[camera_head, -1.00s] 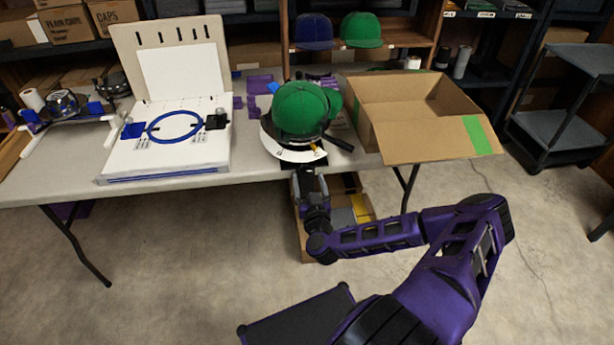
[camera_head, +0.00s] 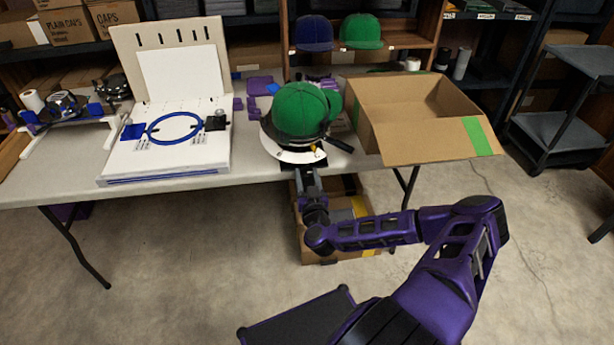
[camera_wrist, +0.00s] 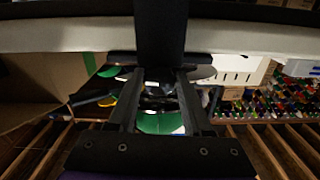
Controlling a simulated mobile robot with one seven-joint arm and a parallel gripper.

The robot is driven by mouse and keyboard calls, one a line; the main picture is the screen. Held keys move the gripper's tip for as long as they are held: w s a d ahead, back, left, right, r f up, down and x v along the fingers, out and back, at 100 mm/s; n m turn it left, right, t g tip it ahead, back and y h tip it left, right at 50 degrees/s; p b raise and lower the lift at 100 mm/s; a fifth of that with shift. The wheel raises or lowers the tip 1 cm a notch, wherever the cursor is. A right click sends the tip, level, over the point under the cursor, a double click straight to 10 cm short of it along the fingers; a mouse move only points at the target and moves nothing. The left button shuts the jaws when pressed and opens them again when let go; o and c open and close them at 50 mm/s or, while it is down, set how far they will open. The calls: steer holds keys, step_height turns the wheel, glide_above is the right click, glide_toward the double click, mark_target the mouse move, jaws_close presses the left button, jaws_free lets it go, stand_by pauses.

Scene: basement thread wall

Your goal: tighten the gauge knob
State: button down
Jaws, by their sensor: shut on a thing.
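A green cap (camera_head: 300,110) sits on a round cap holder with a white curved gauge plate (camera_head: 290,155) at the table's front edge. My gripper (camera_head: 309,172) reaches up to the front of this plate from below. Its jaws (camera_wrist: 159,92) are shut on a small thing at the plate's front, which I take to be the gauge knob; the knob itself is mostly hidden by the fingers. The wrist view also shows green (camera_wrist: 160,122) between and beyond the fingers. A small orange part (camera_head: 318,151) shows just right of the gripper.
A white board with a blue hoop (camera_head: 175,127) stands left on the table (camera_head: 70,172). An open cardboard box (camera_head: 425,115) stands to the right. A black handle (camera_head: 340,145) sticks out right of the cap holder. A second box (camera_head: 335,250) is on the floor beneath my gripper.

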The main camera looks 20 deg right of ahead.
steer(key=shift+m, duration=0.4)
steer(key=m, duration=0.7)
steer(key=shift+a+r+m, duration=0.1)
steer(key=shift+a+m, duration=0.05)
steer(key=shift+m, duration=0.15)
steer(key=m, duration=0.4)
steer(key=shift+r, duration=0.1)
steer(key=shift+m, duration=2.1)
steer(key=shift+c, duration=1.6)
jaws_free()
